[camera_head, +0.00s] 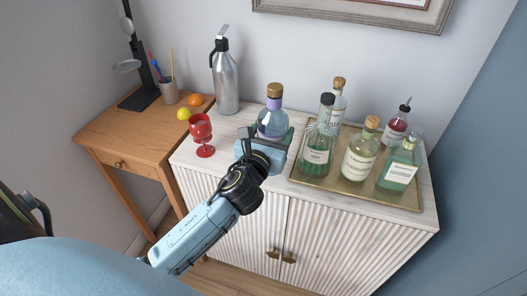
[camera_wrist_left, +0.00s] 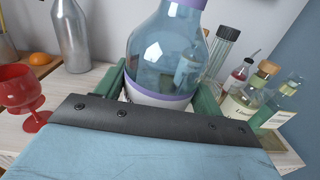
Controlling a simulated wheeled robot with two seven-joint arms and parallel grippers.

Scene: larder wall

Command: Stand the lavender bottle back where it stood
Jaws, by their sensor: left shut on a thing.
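The lavender bottle (camera_head: 271,121) has clear bluish glass, a lavender collar and a gold-brown cap. In the left wrist view the lavender bottle (camera_wrist_left: 165,55) fills the middle, upright, with a lavender-edged white label low down. My left gripper (camera_head: 268,138) is shut on it, with green finger pads on both sides in the left wrist view (camera_wrist_left: 160,88). The bottle's base is hidden behind the gripper, so I cannot tell whether it touches the white cabinet top (camera_head: 232,131). It is left of the gold tray (camera_head: 334,186). My right gripper is not in view.
Several bottles stand on the tray, the dark-capped green one (camera_head: 317,145) closest to the held bottle. A red goblet (camera_head: 201,130) and a silver siphon (camera_head: 226,84) stand to the left. A wooden desk (camera_head: 112,131) adjoins the cabinet. Bare top shows between goblet and gripper.

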